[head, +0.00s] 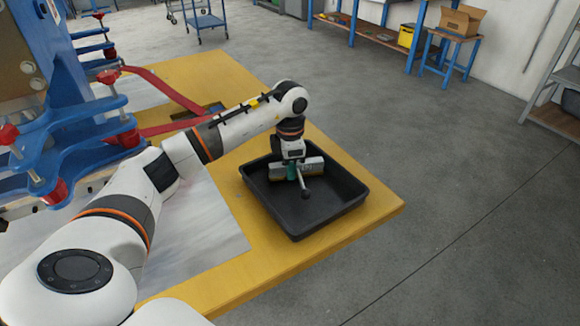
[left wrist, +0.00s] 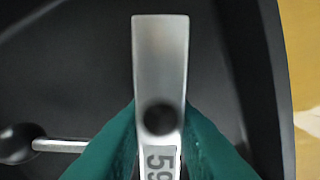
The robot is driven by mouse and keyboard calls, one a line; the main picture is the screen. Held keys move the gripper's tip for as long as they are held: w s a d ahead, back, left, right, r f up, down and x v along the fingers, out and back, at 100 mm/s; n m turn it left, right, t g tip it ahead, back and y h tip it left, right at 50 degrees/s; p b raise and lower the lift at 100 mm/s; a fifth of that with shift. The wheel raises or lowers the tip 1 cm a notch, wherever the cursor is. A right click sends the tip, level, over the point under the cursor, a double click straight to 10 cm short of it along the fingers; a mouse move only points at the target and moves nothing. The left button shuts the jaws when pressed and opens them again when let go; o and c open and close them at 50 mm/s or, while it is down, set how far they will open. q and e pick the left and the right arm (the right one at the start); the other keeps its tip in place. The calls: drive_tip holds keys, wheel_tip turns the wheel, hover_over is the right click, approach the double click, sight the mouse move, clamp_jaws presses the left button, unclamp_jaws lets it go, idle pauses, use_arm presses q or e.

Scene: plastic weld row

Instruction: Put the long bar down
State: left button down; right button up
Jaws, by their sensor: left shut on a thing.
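The long bar (head: 313,164) is a silvery grey metal bar. My left gripper (head: 292,173) is shut on it, with the bar lying crosswise over the black tray (head: 262,205). In the left wrist view the bar (left wrist: 160,55) runs between two green fingers, with a dark round spot and a label reading "59" on it. Dark tray floor shows behind it. I cannot tell whether the bar touches the tray. A thin metal rod with a black ball end (left wrist: 62,145) sticks out beside the fingers; where it is fixed is hidden. My right gripper is not in view.
The tray stands near the front right corner of the yellow table (head: 370,222). A blue clamp frame with red knobs (head: 110,75) and red straps (head: 165,88) stands on the left. A grey sheet (head: 205,235) covers part of the table. Open floor lies to the right.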

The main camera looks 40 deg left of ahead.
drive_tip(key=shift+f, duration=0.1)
use_arm(q)
drive_tip(key=c, duration=1.6)
unclamp_jaws()
drive_tip(key=shift+f, duration=0.1)
drive_tip(key=o, duration=0.3)
drive_tip(key=shift+o, duration=0.2)
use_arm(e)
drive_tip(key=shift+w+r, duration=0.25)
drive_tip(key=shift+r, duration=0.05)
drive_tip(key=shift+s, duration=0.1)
use_arm(q)
drive_tip(key=shift+r, duration=0.35)
wheel_tip(320, 180, up, 12)
drive_tip(key=p, duration=0.1)
drive_tip(key=shift+f, duration=0.2)
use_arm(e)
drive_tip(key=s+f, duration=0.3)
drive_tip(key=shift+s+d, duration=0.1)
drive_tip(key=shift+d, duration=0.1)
